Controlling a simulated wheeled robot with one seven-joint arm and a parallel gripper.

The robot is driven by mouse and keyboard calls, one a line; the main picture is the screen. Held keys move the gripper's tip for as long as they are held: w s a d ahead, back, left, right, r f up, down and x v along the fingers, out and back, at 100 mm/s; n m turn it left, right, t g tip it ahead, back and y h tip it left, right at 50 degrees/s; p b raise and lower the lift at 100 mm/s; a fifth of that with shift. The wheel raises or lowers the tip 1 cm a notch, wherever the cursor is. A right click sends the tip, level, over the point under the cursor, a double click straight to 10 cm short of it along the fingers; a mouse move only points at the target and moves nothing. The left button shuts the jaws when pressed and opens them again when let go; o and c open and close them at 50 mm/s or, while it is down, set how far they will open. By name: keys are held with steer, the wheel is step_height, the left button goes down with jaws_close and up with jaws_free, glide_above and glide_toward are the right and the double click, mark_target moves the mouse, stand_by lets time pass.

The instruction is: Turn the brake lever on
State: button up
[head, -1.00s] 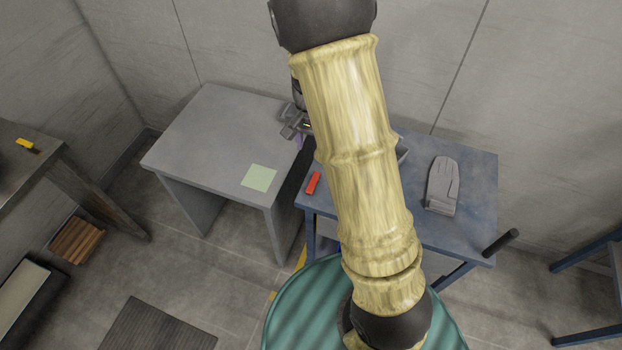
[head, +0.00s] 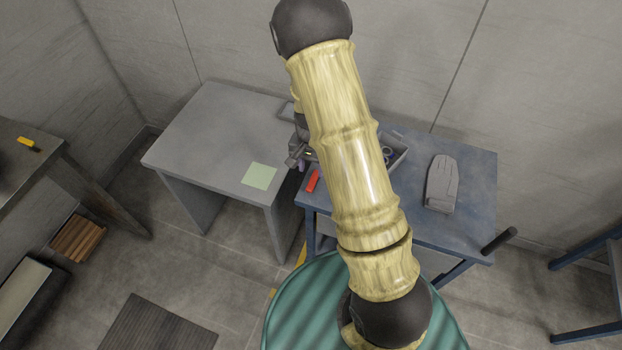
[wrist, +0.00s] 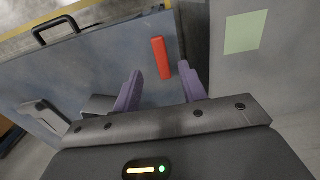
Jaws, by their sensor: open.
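A small red bar (head: 313,181) lies at the left front edge of the blue table; it may be the brake lever, but I cannot tell its mounting. It also shows in the wrist view (wrist: 161,58), upright in the picture. My gripper (head: 300,163) is just behind and left of the red bar in the head view, partly hidden by my arm. In the wrist view my gripper (wrist: 161,70) has its two purple fingers spread, with the lower end of the red bar between their tips in the picture. Nothing is held, and I see no clear contact.
A grey table (head: 205,135) with a pale green square (head: 260,175) stands close left. A yellow object (head: 27,143) lies far left.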

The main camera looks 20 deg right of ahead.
mark_target(311, 184)
step_height(311, 184, down, 7)
steer(key=shift+p, duration=0.35)
steer(key=shift+c, duration=0.4)
jaws_close()
